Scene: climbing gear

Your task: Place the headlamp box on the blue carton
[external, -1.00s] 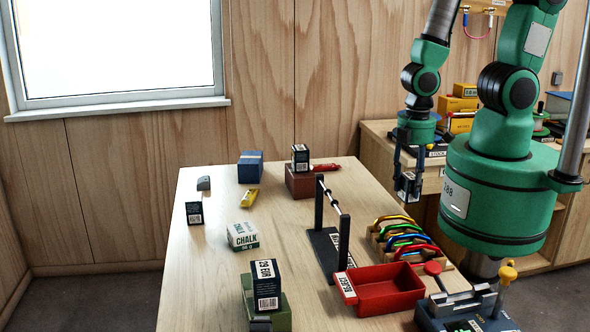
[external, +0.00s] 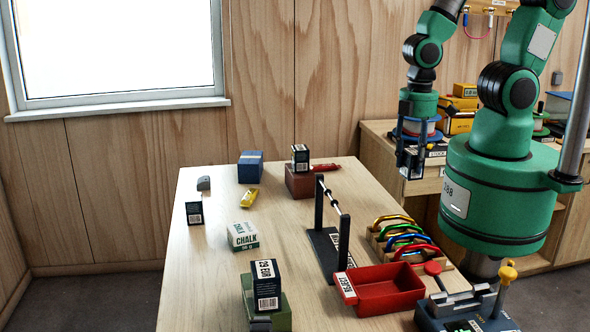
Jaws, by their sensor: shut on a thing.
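The blue carton (external: 250,168) stands at the far left part of the table, and its top looks clear. My gripper (external: 410,166) hangs beyond the table's right side, in front of the side shelf, well apart from the blue carton. Its fingers are closed on a small dark thing, mostly hidden and too small to identify for sure. Several dark labelled boxes show: one on the table (external: 195,213), one on a brown carton (external: 300,157), one on a green carton (external: 266,284). I cannot read which box is the headlamp box.
A black stand with a rail (external: 333,230), a rack of coloured carabiners (external: 400,238) and a red tray (external: 385,290) lie between my arm and the table's left half. A chalk box (external: 242,236) and a yellow item (external: 249,198) stand left. A red item (external: 325,167) lies behind.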

